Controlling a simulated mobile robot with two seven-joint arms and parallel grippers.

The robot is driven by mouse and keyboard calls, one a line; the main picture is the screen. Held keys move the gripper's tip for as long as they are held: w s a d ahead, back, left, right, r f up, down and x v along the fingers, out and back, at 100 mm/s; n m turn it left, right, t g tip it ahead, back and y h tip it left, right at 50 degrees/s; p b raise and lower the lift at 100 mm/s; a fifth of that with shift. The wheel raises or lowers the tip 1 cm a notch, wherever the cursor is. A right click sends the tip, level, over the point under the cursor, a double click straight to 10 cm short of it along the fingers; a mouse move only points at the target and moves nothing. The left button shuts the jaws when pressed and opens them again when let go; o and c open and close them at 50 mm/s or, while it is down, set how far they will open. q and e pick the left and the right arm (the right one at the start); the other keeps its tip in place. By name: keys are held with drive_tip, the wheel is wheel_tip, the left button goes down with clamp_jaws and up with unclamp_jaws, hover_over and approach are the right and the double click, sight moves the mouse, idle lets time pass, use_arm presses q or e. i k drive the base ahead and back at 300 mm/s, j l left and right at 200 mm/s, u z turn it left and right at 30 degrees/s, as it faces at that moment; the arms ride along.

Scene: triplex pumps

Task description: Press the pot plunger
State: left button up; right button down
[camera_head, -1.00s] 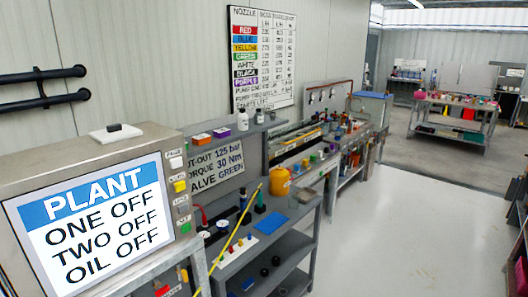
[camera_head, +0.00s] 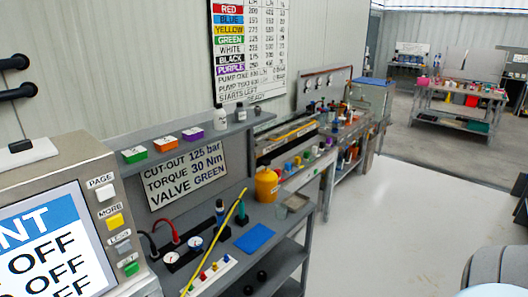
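A yellow-orange pot (camera_head: 267,187) stands on the grey bench, right of the lettered sign. A small darker piece shows at its top; it is too small to tell whether this is the plunger or how far it is pressed. Neither of my grippers is in view. A rounded grey and white part at the bottom right looks like a link of my own arm, with no fingers showing.
A panel with a screen (camera_head: 47,254) and side buttons stands at near left. Left of the pot are gauges (camera_head: 195,243), a yellow rod (camera_head: 213,245) and a blue mat (camera_head: 254,238). Colored boxes (camera_head: 164,142) line the upper shelf. The floor (camera_head: 400,215) at right is clear.

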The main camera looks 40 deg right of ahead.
sight(265, 163)
drive_tip(key=i+l, duration=0.15)
drive_tip(key=l, duration=0.2)
drive_tip(key=i+l, duration=0.1)
drive_tip(key=l, duration=0.3)
drive_tip(key=i+l, duration=0.15)
drive_tip(key=l, duration=0.2)
drive_tip(key=i+l, duration=0.1)
drive_tip(key=l, duration=0.3)
drive_tip(key=i+l, duration=0.15)
drive_tip(key=l, duration=0.2)
drive_tip(key=i+l, duration=0.15)
drive_tip(key=l, duration=0.25)
drive_tip(key=j+u, duration=0.05)
